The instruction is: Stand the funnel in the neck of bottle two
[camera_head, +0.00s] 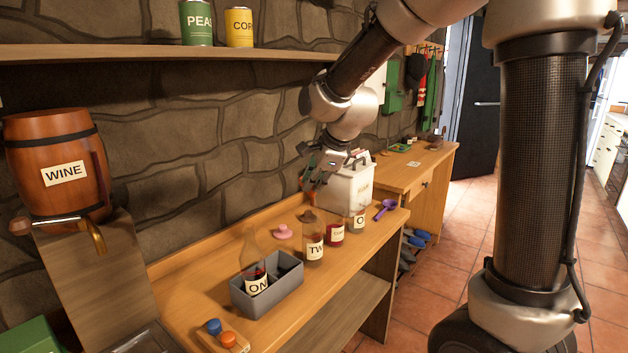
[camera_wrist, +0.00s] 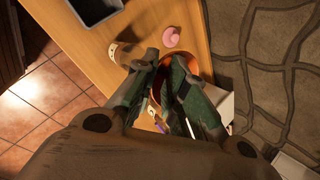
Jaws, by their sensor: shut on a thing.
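Bottle two (camera_head: 314,252), clear glass with a cream label, stands on the bench in the head view, right of the grey crate. It also shows in the wrist view (camera_wrist: 125,55), left of the fingers. My gripper (camera_head: 312,185) is above the bench, behind and above bottle two. In the wrist view its green-grey fingers (camera_wrist: 168,65) are shut on an orange-brown round-rimmed thing (camera_wrist: 192,62), which seems to be the funnel. The fingers hide most of it, so its tilt and spout cannot be told. It appears apart from bottle two.
Bottle one stands in the grey crate (camera_head: 262,302). A pink object (camera_head: 283,231), a small dark brown object (camera_head: 307,215), a red jar (camera_head: 336,236), another labelled bottle (camera_head: 357,222) and a purple scoop (camera_head: 385,207) are on the bench. A white bin (camera_head: 350,188) stands close behind my gripper.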

